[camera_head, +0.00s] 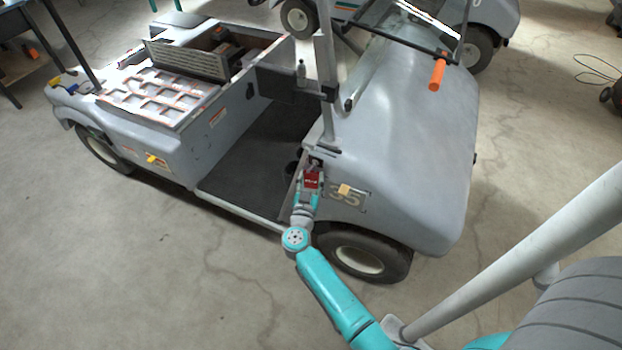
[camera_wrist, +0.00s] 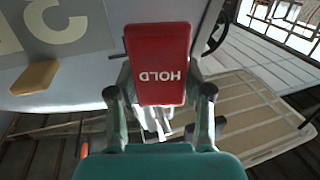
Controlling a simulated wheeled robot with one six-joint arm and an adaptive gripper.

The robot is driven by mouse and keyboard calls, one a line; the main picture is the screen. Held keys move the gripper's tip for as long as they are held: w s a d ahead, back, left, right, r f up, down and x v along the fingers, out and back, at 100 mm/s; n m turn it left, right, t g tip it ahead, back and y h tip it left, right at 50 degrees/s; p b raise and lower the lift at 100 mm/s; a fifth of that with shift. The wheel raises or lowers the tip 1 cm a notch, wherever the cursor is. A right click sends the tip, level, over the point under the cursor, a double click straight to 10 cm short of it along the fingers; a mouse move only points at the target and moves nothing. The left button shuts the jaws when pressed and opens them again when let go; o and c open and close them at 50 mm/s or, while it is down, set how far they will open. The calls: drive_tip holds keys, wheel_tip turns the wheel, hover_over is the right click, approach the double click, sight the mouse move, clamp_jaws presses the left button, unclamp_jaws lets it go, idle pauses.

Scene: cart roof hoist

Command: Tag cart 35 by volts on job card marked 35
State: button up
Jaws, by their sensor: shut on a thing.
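Cart 35 (camera_head: 400,170) is a grey cart with an open floor, its number "35" (camera_head: 345,197) on the side panel above the front wheel. Part of that number (camera_wrist: 60,22) also shows in the wrist view, upside down. My gripper (camera_head: 309,186) is beside the cart's front post, close to the dash. It is shut on a red tag (camera_wrist: 160,40) lettered "HOLD", upside down in the wrist view. The tag (camera_head: 312,179) shows small in the head view. I cannot tell whether it touches the cart. I cannot make out a job card marked 35 or any volts reading.
A tan block (camera_head: 344,189) sticks out beside the number. Another cart (camera_head: 490,20) stands behind.

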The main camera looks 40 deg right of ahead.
drive_tip(key=o, duration=1.4)
drive_tip(key=shift+c, duration=0.2)
drive_tip(key=shift+a, duration=0.1)
drive_tip(key=v, duration=1.2)
drive_tip(key=shift+s+r, duration=0.1)
drive_tip(key=s+a+r+n+t+y, duration=0.1)
drive_tip(key=s+a+r+n+y, duration=0.2)
drive_tip(key=s, duration=0.8)
drive_tip(key=s+a+r+n+t+y, duration=0.2)
drive_tip(key=s+a+r+n+y, duration=0.2)
drive_tip(key=s+a+y, duration=0.3)
drive_tip(key=s+a+r+n+t+y, duration=0.1)
drive_tip(key=s+a+r+n+y, duration=0.3)
drive_tip(key=s, duration=1.1)
wheel_tip(320, 180, up, 2)
drive_tip(key=shift+s+a+r+y, duration=0.15)
drive_tip(key=shift+a+y, duration=0.25)
drive_tip(key=shift+a, duration=0.4)
